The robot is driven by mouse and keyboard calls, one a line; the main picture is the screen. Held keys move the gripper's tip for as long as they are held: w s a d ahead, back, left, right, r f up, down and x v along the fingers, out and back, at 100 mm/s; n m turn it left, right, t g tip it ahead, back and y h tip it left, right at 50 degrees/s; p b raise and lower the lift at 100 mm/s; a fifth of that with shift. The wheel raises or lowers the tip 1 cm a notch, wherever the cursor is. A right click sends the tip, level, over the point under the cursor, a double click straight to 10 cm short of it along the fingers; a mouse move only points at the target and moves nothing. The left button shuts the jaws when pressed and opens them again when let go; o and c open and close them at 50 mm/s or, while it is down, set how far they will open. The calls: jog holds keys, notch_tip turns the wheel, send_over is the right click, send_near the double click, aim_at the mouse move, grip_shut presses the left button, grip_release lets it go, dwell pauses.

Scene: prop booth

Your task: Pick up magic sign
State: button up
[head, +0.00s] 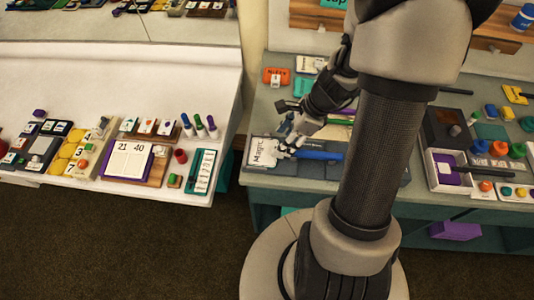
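The magic sign (262,152) is a white panel with dark "Magic" lettering turned sideways. It lies at the front left corner of the right-hand table, on or against a dark flat surface. A blue bar (318,155) extends to its right and may be its handle. My gripper (286,150) is just at the right edge of the white panel, over the blue bar's left end. Its fingers look spread apart, but they are small, and I cannot tell whether they touch the sign. My arm hides part of the table to the right.
An orange "Nutty" sign (276,76) and a teal item (303,88) lie behind my gripper. A white-edged box (447,170) stands to the right of my arm. The left table (60,75) holds a scoreboard (128,160) and markers. A gap separates the two tables.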

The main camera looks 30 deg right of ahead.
aim_at(266, 150)
jog(key=b+x, duration=0.3)
jog(key=x, duration=0.2)
jog(key=shift+a+f, duration=0.15)
jog(key=shift+f, duration=0.05)
jog(key=shift+r, duration=0.1)
jog(key=shift+s, duration=0.1)
jog(key=shift+c, duration=0.6)
jog(key=c, duration=1)
jog(key=shift+r, duration=0.1)
